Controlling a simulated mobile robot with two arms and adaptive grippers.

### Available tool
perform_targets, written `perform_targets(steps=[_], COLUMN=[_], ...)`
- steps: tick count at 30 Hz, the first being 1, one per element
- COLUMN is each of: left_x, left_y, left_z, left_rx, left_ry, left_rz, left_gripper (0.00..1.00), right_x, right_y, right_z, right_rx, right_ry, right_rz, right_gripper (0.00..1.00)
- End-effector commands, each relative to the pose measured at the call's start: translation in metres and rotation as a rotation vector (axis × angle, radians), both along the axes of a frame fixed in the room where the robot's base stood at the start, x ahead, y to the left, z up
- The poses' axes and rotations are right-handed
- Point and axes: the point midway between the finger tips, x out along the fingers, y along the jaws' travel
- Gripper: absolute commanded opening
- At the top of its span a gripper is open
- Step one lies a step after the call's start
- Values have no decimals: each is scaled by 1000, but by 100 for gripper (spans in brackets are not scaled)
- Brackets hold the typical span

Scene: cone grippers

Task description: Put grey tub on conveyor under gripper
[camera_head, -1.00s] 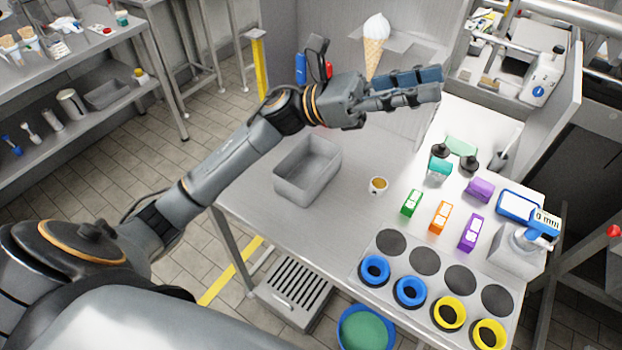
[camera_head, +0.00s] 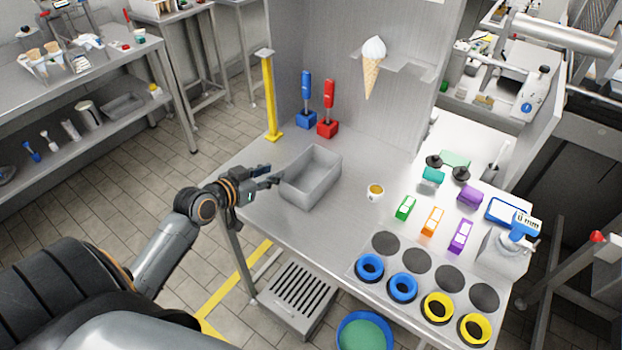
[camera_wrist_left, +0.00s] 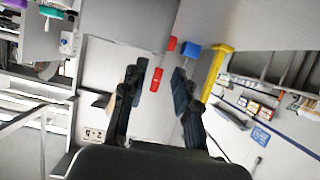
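The grey tub (camera_head: 322,192) is an open rectangular box, upright and empty, on the left part of the metal table (camera_head: 345,225) in the head view. My left gripper (camera_head: 270,178) is at the tub's left side, fingers pointing towards it. Whether they touch its wall cannot be told. In the left wrist view the left gripper (camera_wrist_left: 158,88) has its two dark fingers wide apart, with nothing seen held between them. I cannot clearly make out a conveyor. An ice cream cone (camera_head: 371,75) is at a grey bracket (camera_head: 408,67) on the back panel. My right gripper is not in view.
Blue (camera_head: 306,118) and red (camera_head: 327,128) blocks with handles stand behind the tub. A small cup (camera_head: 375,191) is right of it. Coloured boxes, a black-disc plate with blue and yellow rings, and a dispenser (camera_head: 506,250) fill the right side. A yellow post (camera_head: 269,95) stands at the back left.

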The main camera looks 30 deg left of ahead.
Motion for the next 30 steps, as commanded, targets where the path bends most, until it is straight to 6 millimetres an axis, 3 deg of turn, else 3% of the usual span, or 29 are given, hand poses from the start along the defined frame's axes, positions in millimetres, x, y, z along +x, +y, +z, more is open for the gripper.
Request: perform_targets(steps=[6, 16, 24, 30], left_x=[39, 63, 98, 105], left_y=[-3, -5, -8, -9], left_z=[-13, -20, -30, -34], left_rx=[0, 2, 3, 5], left_ry=[-3, -3, -2, -2], left_rz=[1, 0, 0, -1], left_gripper=[30, 30, 30, 30], right_x=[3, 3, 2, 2], right_y=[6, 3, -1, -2], right_z=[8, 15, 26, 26], right_rx=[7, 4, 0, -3], right_ry=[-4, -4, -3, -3], right_rz=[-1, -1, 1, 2], right_gripper=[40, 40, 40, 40])
